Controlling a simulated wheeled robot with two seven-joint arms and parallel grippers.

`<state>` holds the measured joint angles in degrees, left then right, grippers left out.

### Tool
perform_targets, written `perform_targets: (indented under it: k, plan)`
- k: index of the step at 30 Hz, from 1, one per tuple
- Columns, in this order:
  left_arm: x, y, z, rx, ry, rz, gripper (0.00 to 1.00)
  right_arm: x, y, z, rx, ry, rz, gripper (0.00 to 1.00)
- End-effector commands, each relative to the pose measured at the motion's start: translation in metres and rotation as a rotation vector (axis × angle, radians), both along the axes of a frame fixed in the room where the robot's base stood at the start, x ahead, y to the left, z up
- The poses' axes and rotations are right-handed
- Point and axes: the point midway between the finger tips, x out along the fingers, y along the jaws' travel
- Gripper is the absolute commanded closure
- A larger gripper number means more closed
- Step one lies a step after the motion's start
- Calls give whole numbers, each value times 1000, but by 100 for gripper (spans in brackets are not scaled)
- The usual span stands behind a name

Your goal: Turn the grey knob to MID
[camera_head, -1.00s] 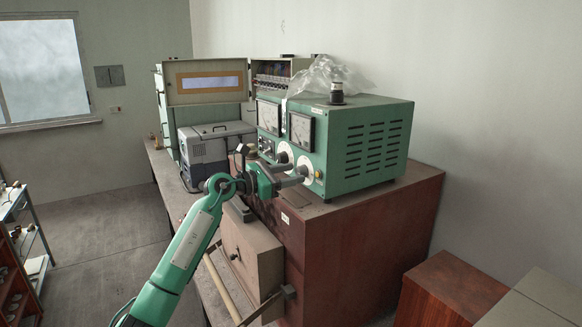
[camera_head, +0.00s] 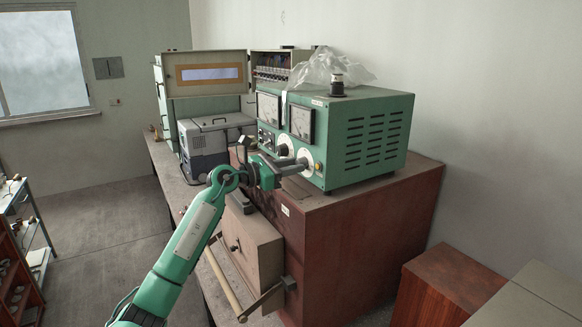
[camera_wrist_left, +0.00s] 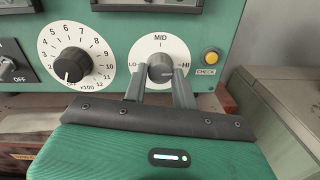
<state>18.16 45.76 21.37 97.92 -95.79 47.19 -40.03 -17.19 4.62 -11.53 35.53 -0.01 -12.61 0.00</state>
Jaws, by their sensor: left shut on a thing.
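The grey knob (camera_wrist_left: 161,67) sits on a white dial on the green panel, with LO at its left, MID above and HI at its right. Its pointer is too small and too covered to read. My left gripper (camera_head: 297,164) reaches the front of the green instrument (camera_head: 362,136) from the left. In the left wrist view its two fingers stand on either side of the grey knob and are shut on it. In the head view the fingers partly cover this dial. My right gripper is not in view.
A second, numbered dial with a black knob (camera_wrist_left: 71,64) lies just left, and a yellow CHECK button (camera_wrist_left: 211,57) just right. The instrument stands on a brown cabinet (camera_head: 350,240). A grey case (camera_head: 212,140) stands behind my gripper. Clear plastic (camera_head: 325,68) lies on top.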

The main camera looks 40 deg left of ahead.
Motion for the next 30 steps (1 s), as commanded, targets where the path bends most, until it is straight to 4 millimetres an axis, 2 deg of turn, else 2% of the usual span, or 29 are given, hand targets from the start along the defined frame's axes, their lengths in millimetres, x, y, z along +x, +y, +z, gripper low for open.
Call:
perform_targets:
  k: [14, 23, 30]
  plan:
    - [0, 0, 1, -354, 104, 1, 95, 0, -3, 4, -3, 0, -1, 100]
    - [0, 0, 3, -630, 183, 2, 95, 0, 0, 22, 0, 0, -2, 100]
    - [0, 0, 4, -851, 247, 2, 95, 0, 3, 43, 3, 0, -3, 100]
